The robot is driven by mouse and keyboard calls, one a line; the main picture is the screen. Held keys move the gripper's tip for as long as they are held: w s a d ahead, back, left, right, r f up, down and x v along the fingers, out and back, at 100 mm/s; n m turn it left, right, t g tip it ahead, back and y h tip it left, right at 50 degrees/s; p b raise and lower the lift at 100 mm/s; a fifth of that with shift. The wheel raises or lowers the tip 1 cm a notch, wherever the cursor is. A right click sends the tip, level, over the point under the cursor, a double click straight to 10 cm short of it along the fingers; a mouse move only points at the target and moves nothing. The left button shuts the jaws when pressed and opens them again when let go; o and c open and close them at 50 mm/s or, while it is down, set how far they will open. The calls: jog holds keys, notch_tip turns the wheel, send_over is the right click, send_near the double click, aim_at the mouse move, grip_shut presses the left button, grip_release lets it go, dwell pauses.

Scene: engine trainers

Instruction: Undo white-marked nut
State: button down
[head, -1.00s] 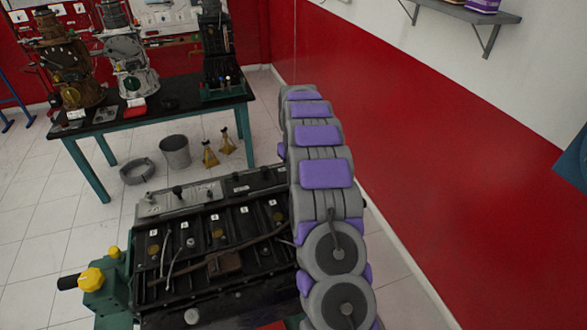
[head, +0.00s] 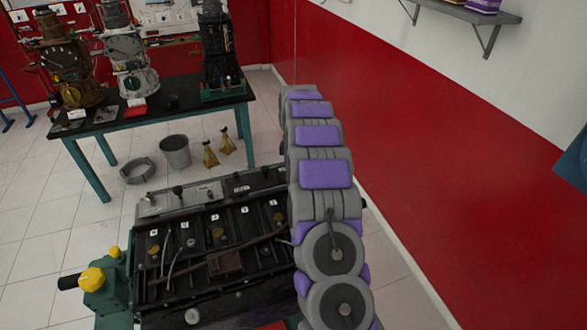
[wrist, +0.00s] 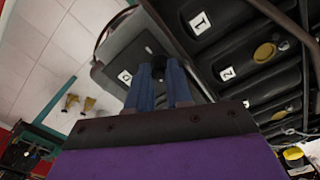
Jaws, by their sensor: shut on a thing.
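My gripper (wrist: 159,84) shows in the wrist view as two blue fingers, close together. They are shut on a small dark nut-like piece (wrist: 158,67) beside the grey cover of the engine. The fingers hide most of this piece, and I cannot see a white mark on it. In the head view the engine (head: 215,250) lies below and left of my arm. My arm hides the gripper and the nut there.
White number labels (wrist: 200,22) mark the black engine bays. A green stand with a yellow knob (head: 91,278) is at the engine's left. Behind are a bucket (head: 175,152), gold stands (head: 210,155) and a table (head: 130,120) with engines. A red wall (head: 440,150) is on the right.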

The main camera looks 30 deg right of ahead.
jog(key=n, duration=0.3)
jog(key=shift+d, duration=0.1)
jog(key=shift+n, duration=0.7)
jog(key=c, duration=1)
grip_release()
jog(key=shift+r, duration=8.55)
